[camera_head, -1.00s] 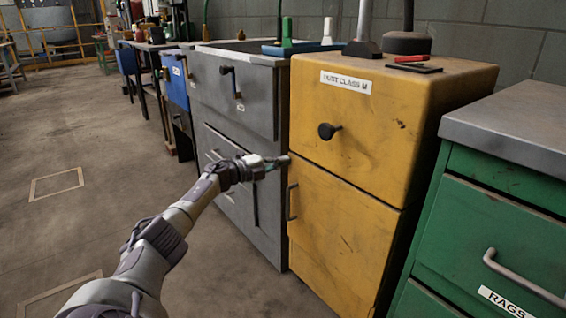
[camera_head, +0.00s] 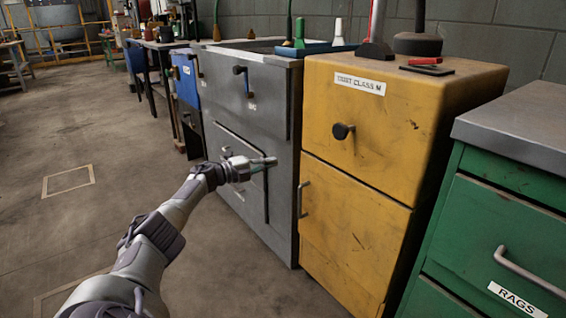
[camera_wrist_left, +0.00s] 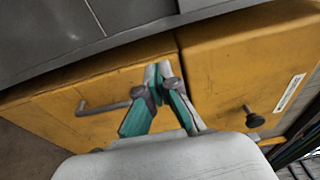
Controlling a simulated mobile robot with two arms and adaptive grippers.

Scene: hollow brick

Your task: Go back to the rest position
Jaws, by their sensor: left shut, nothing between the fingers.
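My left gripper (camera_head: 268,163) reaches in from the left in the head view, in front of the grey cabinet (camera_head: 270,215) and left of the yellow cabinet (camera_head: 370,150). Its fingers are shut and empty. In the left wrist view the closed teal-edged fingertips (camera_wrist_left: 158,72) show against the yellow cabinet front. The bar handle (camera_wrist_left: 100,107) is left of them and the round black knob (camera_wrist_left: 254,117) is to their right. Whether the fingers touch anything is unclear, but they appear apart from both handles. My right gripper is not in view.
A green drawer cabinet (camera_head: 500,225) labelled RAGS stands at the right. The yellow cabinet's bar handle (camera_head: 302,200) and black knob (camera_head: 343,131) stick out. A blue tray (camera_head: 300,48) lies on the worktop. Open floor (camera_head: 100,150) lies to the left.

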